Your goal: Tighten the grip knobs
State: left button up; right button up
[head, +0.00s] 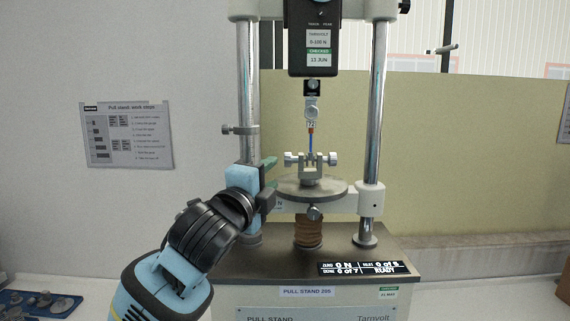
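The pull stand's lower grip (310,172) stands on a round grey plate (330,193) in the head view. A grip knob (291,158) sticks out on its left side and another grip knob (331,158) on its right. My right gripper is not in view.
Steel columns (376,100) rise on both sides, and the left one stands close behind my gripper. A force gauge (313,40) hangs above. A display (367,268) on the base reads 0 N and READY. A blue tray (40,304) with metal parts lies lower left.

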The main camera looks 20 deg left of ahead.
pick_arm(q)
jog(key=shift+w+d+r, duration=0.15)
jog(key=shift+w, duration=1)
jog(key=shift+w+d+r, duration=0.15)
jog(key=shift+w+r, duration=0.05)
jog(key=shift+w, duration=0.95)
jog(key=shift+w+d+r, duration=0.15)
jog(key=shift+w, duration=1)
jog(key=c, duration=0.7)
jog(key=shift+r, duration=0.1)
jog(key=g, duration=0.1)
jog(key=n+g, duration=0.1)
jog(key=g, duration=0.1)
jog(key=shift+r, duration=0.35)
jog(key=shift+r+n+g, duration=0.2)
jog(key=shift+n+g, duration=0.5)
jog(key=shift+g, duration=1)
jog(key=shift+w, duration=0.1)
